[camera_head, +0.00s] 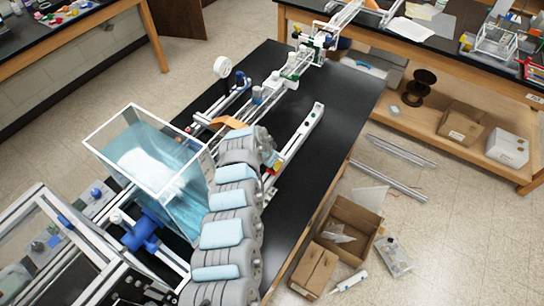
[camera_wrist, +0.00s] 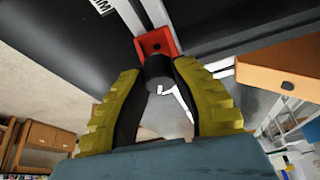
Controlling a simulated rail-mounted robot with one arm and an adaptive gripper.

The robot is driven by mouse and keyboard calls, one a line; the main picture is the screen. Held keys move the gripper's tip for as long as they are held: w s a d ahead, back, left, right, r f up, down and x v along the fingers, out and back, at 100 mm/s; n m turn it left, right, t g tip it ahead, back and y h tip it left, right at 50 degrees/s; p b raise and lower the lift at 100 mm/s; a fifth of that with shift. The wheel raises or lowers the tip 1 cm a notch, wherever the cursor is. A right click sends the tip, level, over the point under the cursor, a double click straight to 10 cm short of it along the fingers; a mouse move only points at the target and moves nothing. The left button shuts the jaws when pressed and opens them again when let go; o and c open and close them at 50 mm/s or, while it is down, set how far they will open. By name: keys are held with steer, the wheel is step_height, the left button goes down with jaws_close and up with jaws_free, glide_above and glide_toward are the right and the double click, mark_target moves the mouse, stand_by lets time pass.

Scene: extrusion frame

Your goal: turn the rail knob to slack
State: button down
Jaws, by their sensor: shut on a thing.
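The rail knob (camera_wrist: 158,70) is a small dark cylinder with a pale mark on its end, in the upper middle of the wrist view. It stands in front of a red bracket (camera_wrist: 155,42) on a pale rail (camera_wrist: 128,12). My gripper (camera_wrist: 160,85) has two yellow ribbed fingers with dark inner pads, and its tips close on the knob from both sides. In the head view my arm covers most of the gripper and the knob; a small red part (camera_head: 273,169) shows beside the arm's end, by the white rail (camera_head: 300,142).
A clear tank (camera_head: 150,165) of bluish liquid stands close left of my arm. A white frame with small devices (camera_head: 290,72) runs along the black bench (camera_head: 345,105). Bare bench top lies right of the white rail. An open cardboard box (camera_head: 352,225) is on the floor.

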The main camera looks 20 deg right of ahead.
steer(key=n+p, duration=0.1)
steer(key=p, duration=0.1)
steer(key=n+t+y+p, duration=0.1)
steer(key=n+p, duration=0.1)
steer(key=p, duration=0.1)
steer(key=shift+s+r+n, duration=0.1)
steer(key=shift+r+n, duration=0.1)
steer(key=shift+n, duration=0.1)
steer(key=shift+f+n+t+y+p, duration=0.2)
steer(key=shift+n+t+y+p, duration=0.15)
steer(key=shift+n+p, duration=0.8)
steer(key=shift+a+f, duration=0.1)
steer(key=c, duration=0.8)
jaws_free()
steer(key=shift+r, duration=0.2)
